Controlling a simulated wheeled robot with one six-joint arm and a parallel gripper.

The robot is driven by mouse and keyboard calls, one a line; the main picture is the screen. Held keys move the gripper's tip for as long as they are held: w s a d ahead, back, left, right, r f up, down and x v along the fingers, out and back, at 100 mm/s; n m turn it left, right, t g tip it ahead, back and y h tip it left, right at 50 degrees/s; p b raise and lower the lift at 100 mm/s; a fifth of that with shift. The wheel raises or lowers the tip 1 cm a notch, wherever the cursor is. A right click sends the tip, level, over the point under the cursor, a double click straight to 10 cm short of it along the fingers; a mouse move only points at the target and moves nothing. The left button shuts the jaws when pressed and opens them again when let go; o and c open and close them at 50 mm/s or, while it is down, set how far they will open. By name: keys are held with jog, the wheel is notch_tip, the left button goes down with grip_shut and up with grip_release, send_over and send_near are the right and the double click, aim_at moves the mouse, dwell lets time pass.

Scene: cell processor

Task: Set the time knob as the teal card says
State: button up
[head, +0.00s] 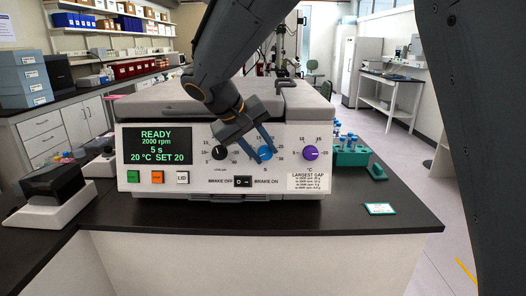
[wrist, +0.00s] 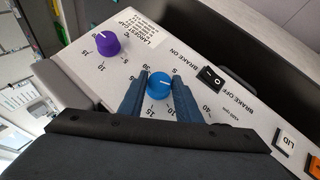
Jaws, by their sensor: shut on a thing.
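The blue time knob (head: 265,153) is the middle of three dials on the centrifuge's front panel, with "s" printed under it. My gripper (head: 256,148) reaches down to it from the upper left. In the wrist view my gripper (wrist: 160,78) has one finger on each side of the blue knob (wrist: 158,83), shut on it. The knob's white pointer line shows there, pointing right in the picture. The display (head: 158,145) reads READY, 2000 rpm, 5 s, 20 °C SET 20. The teal card (head: 380,209) lies on the bench at the right; its writing is too small to read.
A black knob (head: 219,153) and a purple knob (head: 311,153) flank the blue one. The brake switch (head: 243,182) is below; green, orange and LID buttons sit lower left. A teal tube rack (head: 350,156) stands right of the machine. The front bench strip is mostly clear.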

dwell(0.3)
jog(key=o, duration=1.1)
jog(key=shift+c, duration=0.2)
jog(key=b+v, duration=0.1)
jog(key=v, duration=0.6)
jog(key=shift+s+a+r+b, duration=0.2)
jog(key=shift+r+b, duration=0.1)
jog(key=shift+b, duration=0.05)
jog(key=s+d+f+m+g+y, duration=0.1)
jog(key=s+d+f+g+y, duration=0.1)
jog(key=s+d+f, duration=0.8)
jog(key=s+d+f+m+g+y, duration=0.2)
jog(key=s+d+f, duration=0.8)
jog(key=f, duration=0.6)
jog(key=shift+d+y, duration=0.7)
jog(key=shift+d, duration=0.05)
